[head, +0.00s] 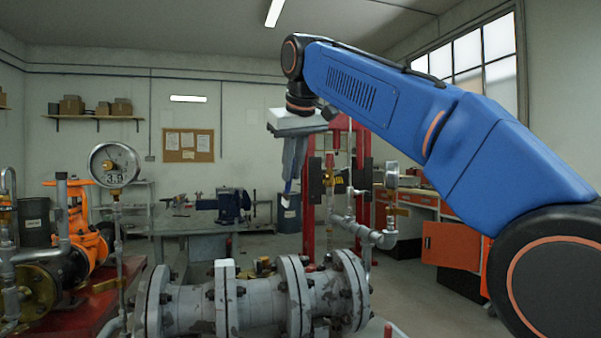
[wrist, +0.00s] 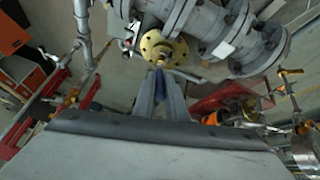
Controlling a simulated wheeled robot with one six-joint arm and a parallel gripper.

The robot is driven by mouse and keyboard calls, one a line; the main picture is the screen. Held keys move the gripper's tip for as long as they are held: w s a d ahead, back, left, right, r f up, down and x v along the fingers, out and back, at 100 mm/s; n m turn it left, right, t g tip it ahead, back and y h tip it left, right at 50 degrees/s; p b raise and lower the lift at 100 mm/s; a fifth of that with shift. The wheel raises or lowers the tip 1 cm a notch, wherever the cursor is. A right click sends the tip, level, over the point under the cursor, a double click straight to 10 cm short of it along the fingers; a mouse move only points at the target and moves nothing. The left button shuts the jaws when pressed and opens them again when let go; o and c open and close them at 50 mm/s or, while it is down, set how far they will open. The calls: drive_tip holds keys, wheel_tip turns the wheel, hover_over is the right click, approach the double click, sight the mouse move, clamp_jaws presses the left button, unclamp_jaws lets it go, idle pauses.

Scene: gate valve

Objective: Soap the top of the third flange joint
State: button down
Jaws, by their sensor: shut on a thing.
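A grey flanged pipe (head: 262,303) with peeling paint runs across the foreground of the head view. Several bolted flanges stand along it; counting from the left, the third large one (head: 293,297) is right of the middle, and its top is bare to view. My gripper (head: 289,186) points down above and behind the pipe, clear of it. It is shut on a slim blue tool (head: 287,188) with a pale tip, perhaps a brush. In the wrist view my gripper's fingers (wrist: 160,92) close around the blue tool (wrist: 159,78); its tip is hard to make out.
A pressure gauge (head: 115,165) stands on a thin pipe at the left. A red frame (head: 311,190) and grey piping (head: 378,238) stand behind the pipe's right end. A workbench with a vise (head: 232,204) is farther back. In the wrist view a brass flange (wrist: 163,47) lies beyond the fingertips.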

drive_tip(key=shift+d+f, duration=0.15)
drive_tip(key=shift+f, duration=2.3)
